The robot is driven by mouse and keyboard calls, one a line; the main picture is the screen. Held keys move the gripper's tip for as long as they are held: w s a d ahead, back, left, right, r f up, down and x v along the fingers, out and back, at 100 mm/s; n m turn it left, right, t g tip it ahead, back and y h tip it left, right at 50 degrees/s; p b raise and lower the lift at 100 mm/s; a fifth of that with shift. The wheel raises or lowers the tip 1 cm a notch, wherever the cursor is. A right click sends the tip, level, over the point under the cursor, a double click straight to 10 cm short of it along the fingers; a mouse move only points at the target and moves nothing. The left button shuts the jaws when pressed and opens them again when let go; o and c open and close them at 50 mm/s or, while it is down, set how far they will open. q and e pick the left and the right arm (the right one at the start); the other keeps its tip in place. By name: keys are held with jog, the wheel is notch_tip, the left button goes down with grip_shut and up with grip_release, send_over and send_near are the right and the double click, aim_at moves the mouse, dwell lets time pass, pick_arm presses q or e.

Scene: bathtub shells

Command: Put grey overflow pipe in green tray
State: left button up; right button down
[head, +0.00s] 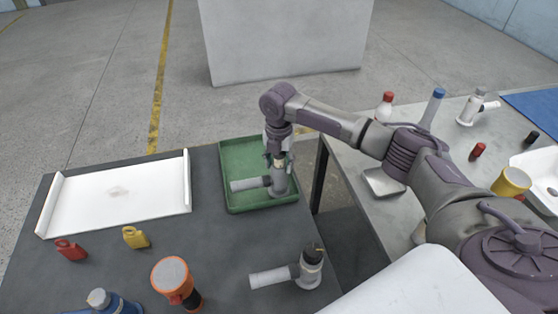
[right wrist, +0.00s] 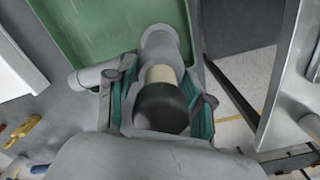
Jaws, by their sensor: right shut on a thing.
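My right gripper (head: 279,162) points down over the green tray (head: 232,148) and is shut on a grey overflow pipe (head: 252,184). The pipe is upright, with its side branch pointing left. In the right wrist view the pipe (right wrist: 160,42) shows a beige collar and a black end between the fingers (right wrist: 162,100). The green tray (right wrist: 110,25) lies behind it there. The pipe is over the tray's front right part; I cannot tell whether it touches the floor of the tray. A similar grey pipe (head: 270,277) with a dark top stands on the dark table. My left gripper is out of view.
A white tray (head: 118,192) lies left of the green tray. Red (head: 70,249) and yellow (head: 135,237) small items, an orange-and-grey part (head: 172,275) and a blue bottle (head: 112,302) are nearer. A gap separates the dark table from the right-hand grey table, which holds bottles and a yellow mug (head: 511,182).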

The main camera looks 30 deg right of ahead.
jog(key=shift+c, duration=2.2)
grip_release()
notch_tip(320, 180, up, 11)
jog(key=shift+r+b, duration=0.15)
jog(key=shift+b, duration=0.75)
jog(key=shift+r, duration=0.4)
jog(key=shift+r, duration=0.1)
